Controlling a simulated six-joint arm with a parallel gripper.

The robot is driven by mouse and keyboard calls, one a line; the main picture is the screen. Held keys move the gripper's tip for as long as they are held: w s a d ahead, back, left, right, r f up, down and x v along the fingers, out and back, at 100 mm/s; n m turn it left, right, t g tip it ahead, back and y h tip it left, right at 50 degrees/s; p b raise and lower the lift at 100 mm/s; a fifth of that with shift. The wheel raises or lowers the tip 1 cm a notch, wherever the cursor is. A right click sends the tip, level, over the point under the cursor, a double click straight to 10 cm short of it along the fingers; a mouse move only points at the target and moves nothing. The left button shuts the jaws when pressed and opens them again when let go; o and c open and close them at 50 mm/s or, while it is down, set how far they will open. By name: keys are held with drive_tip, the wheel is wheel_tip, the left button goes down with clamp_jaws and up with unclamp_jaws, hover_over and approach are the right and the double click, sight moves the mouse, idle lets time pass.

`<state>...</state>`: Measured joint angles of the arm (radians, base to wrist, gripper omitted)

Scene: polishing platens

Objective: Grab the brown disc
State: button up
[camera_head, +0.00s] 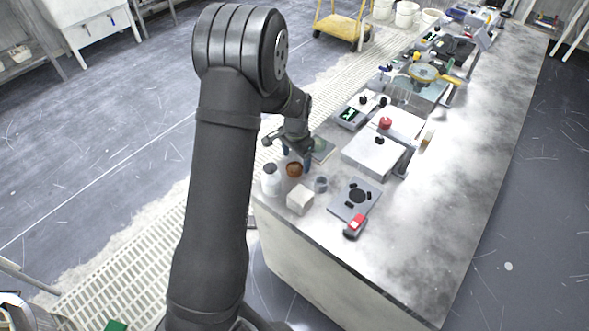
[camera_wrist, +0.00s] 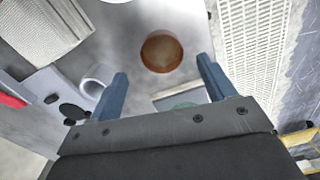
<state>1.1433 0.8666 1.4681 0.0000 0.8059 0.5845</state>
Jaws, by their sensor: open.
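The brown disc (camera_head: 294,169) sits on the near-left end of the long metal bench, between a white bottle and a small grey cup. In the wrist view the brown disc (camera_wrist: 161,51) looks round with a darker rim, beyond the fingertips and roughly centred between them. My gripper (camera_head: 296,157) is above the bench close to the disc. In the wrist view my gripper (camera_wrist: 159,78) has its two blue fingers spread wide, with nothing between them.
The white bottle (camera_head: 270,180), white block (camera_head: 300,199) and grey cup (camera_head: 320,184) stand close around the disc. A plate with a black round fixture (camera_head: 358,196) and a red-and-grey tool (camera_head: 355,226) lie to the right. The bench edge is close on the left.

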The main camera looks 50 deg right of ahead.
sight(295, 167)
drive_tip(key=f, duration=0.3)
drive_tip(key=shift+w+a+f, duration=0.1)
drive_tip(key=shift+w+f, duration=0.1)
drive_tip(key=shift+f, duration=0.1)
drive_tip(key=c, duration=1.1)
drive_tip(key=shift+r, duration=0.1)
